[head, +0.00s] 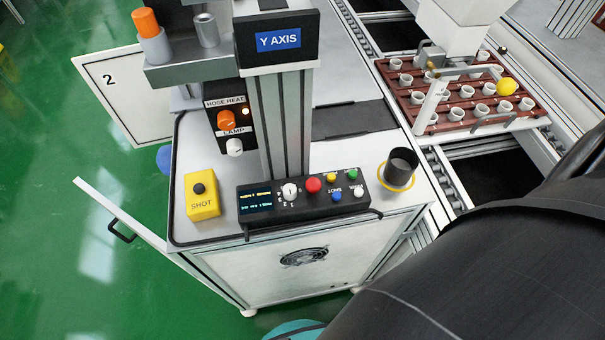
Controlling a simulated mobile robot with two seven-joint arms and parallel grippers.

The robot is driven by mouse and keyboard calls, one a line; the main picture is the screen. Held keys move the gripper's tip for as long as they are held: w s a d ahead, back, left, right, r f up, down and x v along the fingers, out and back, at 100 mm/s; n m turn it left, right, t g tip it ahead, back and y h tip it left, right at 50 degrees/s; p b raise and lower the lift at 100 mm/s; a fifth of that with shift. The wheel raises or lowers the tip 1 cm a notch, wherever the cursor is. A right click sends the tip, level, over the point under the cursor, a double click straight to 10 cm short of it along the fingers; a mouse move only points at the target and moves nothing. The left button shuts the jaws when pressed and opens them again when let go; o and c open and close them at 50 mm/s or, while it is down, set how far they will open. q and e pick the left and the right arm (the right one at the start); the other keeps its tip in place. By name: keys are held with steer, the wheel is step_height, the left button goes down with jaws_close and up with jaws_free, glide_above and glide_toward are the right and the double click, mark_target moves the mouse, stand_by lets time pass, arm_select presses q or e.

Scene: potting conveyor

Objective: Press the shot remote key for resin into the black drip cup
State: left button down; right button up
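The shot remote (202,196) is a yellow box marked SHOT with a dark round key (199,188) on top. It stands at the left of the white cabinet top. The black drip cup (401,167) stands upright at the right end of the same top, with a yellow ring around its base. I cannot see what is inside the cup. Neither gripper shows in the head view. A large dark part of my own arm fills the lower right.
A black control panel (262,200) with a display, a knob and coloured buttons lies between remote and cup. The Y AXIS column (281,120) rises behind it. A red-brown tray (455,128) of white cups sits on the conveyor. An open cabinet door (122,212) juts out left.

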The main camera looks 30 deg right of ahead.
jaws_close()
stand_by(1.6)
